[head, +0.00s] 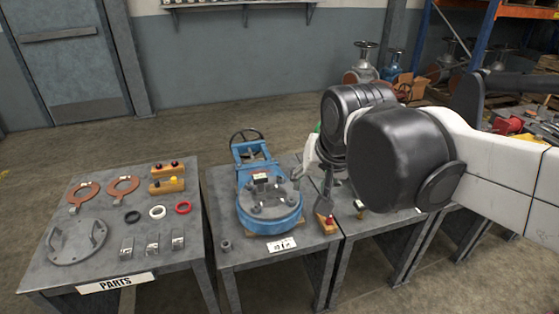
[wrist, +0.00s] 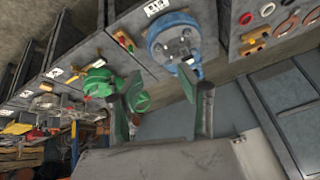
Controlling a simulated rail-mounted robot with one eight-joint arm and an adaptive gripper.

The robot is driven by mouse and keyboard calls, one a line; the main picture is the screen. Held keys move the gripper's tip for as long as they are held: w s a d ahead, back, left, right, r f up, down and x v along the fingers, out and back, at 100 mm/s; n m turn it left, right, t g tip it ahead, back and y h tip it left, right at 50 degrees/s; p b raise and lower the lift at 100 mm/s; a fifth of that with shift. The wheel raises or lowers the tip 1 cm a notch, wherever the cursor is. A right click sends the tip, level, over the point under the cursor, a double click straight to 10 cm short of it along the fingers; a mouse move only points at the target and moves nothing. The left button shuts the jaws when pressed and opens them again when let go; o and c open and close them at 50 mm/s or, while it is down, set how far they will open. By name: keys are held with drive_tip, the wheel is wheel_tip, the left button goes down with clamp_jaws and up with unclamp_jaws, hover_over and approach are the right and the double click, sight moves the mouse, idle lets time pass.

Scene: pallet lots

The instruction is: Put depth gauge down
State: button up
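My gripper (wrist: 162,100) shows in the wrist view with its two fingers wide apart. I see nothing held between them. In the head view it (head: 322,178) is partly hidden behind my arm, over the right side of the middle table. A blue valve (head: 270,222) with a grey bolted cover stands left of it; it also shows in the wrist view (wrist: 160,50). A small object with a pale top (head: 261,179) is at the cover's far side. A wooden block with a red knob (head: 326,223) sits right of the valve. I cannot tell which thing is the depth gauge.
The parts table (head: 85,262) at left holds copper-coloured rings (head: 122,186), wooden blocks with knobs (head: 168,186), small coloured rings and a grey plate (head: 77,242). A green valve (wrist: 100,82) stands on a neighbouring table. A white label (head: 282,244) lies before the blue valve.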

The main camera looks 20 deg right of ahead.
drive_tip(key=s+f+n+t, duration=0.1)
drive_tip(key=s+f+n, duration=0.2)
drive_tip(key=s, duration=0.4)
drive_tip(key=shift+s+d+f, duration=0.25)
drive_tip(key=shift+d+f, duration=0.05)
drive_tip(key=shift+f, duration=0.05)
